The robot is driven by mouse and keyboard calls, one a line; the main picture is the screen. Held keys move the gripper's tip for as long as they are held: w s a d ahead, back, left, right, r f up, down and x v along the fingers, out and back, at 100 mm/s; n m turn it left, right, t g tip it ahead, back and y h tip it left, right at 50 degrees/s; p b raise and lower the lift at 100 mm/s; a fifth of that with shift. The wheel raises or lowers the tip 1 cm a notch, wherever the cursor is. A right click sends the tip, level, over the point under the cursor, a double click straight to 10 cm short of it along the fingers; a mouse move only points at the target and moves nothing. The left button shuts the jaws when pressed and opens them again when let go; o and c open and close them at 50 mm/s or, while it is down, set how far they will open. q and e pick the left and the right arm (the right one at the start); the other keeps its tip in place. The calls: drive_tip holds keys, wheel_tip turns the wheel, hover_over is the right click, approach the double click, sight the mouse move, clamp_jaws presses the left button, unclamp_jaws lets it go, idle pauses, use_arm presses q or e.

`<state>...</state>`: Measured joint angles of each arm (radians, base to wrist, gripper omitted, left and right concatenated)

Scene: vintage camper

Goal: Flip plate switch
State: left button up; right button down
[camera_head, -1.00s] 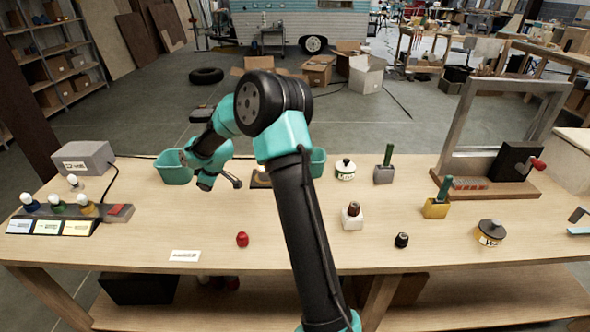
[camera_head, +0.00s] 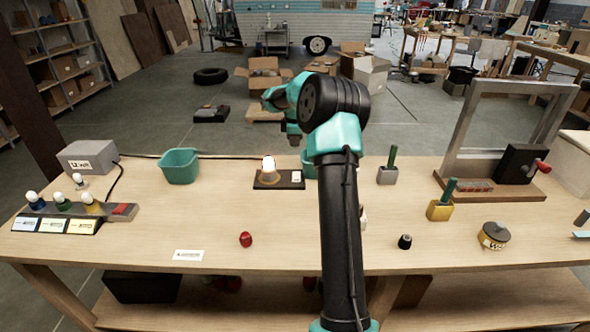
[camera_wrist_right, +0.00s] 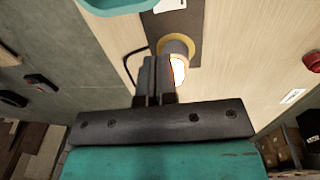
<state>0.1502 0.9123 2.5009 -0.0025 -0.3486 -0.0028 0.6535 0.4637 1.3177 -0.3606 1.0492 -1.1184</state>
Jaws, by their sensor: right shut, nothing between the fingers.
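The dark plate (camera_head: 266,185) lies near the back edge of the workbench. It carries a brass-ringed socket with a glowing white bulb (camera_head: 268,163) and a small white patch (camera_head: 296,177) at its right end. I cannot make out the switch lever or its position. In the right wrist view the plate (camera_wrist_right: 185,22) and glowing bulb (camera_wrist_right: 179,72) lie just beyond my right gripper (camera_wrist_right: 155,62), whose fingers are shut and empty. In the head view, my right wrist is raised above and behind the plate; its fingertips are hard to make out. My left gripper is not in view.
A teal bin (camera_head: 180,167) stands left of the plate; another is partly hidden behind my arm. A grey power box (camera_head: 88,157) and a bulb rack (camera_head: 70,212) are at the left. A red cap (camera_head: 246,239) lies in front. Blocks and a metal frame (camera_head: 462,120) stand right.

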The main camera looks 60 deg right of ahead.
sight(295, 173)
drive_tip(key=shift+f, duration=0.1)
drive_tip(key=f, duration=0.4)
drive_tip(key=d+f, duration=0.1)
drive_tip(key=f, duration=0.4)
drive_tip(key=w+f, duration=0.1)
drive_tip(key=f, duration=0.3)
drive_tip(key=shift+d+f, duration=0.2)
drive_tip(key=shift+f, duration=0.2)
